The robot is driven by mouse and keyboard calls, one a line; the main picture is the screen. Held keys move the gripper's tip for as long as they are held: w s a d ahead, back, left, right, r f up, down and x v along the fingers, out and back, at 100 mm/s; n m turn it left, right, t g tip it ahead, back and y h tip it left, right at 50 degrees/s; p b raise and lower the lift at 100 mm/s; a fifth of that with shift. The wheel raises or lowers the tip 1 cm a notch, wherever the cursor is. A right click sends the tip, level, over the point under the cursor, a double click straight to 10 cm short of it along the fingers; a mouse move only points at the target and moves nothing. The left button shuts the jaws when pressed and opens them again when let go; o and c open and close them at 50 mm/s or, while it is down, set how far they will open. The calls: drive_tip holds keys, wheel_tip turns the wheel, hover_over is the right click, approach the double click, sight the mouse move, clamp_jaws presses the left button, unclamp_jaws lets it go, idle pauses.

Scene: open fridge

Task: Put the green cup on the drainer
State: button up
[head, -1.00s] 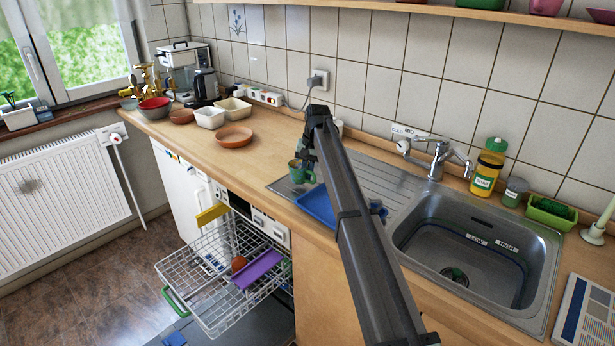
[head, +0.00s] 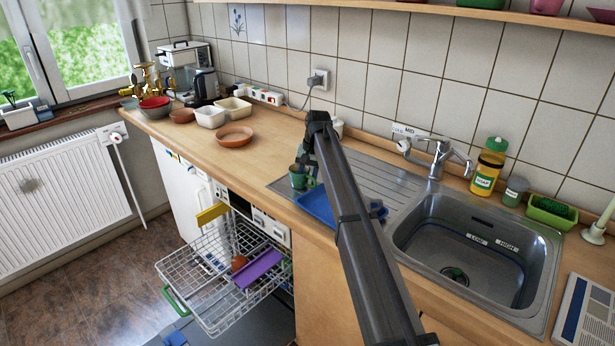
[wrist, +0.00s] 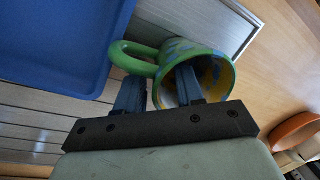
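The green cup (head: 297,179) is over the left end of the ribbed steel drainer (head: 372,172), left of the sink. In the wrist view the cup (wrist: 222,78) shows blue and yellow patches, and its open mouth faces my gripper (wrist: 158,88). One finger is inside the cup and the other is outside, beside the handle, with the wall between them. My gripper is shut on the cup's wall. In the head view my arm hides most of the gripper. I cannot tell whether the cup's base touches the drainer (wrist: 40,120).
A blue tray (head: 316,207) lies on the drainer right beside the cup. The sink (head: 470,250) and tap (head: 437,160) are to the right. An orange-brown plate (head: 234,137) sits on the counter to the left. The dishwasher rack (head: 205,280) is pulled out below.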

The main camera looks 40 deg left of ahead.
wheel_tip(320, 180, up, 12)
drive_tip(key=w+d, duration=0.1)
drive_tip(key=shift+d, duration=0.35)
idle(0.7)
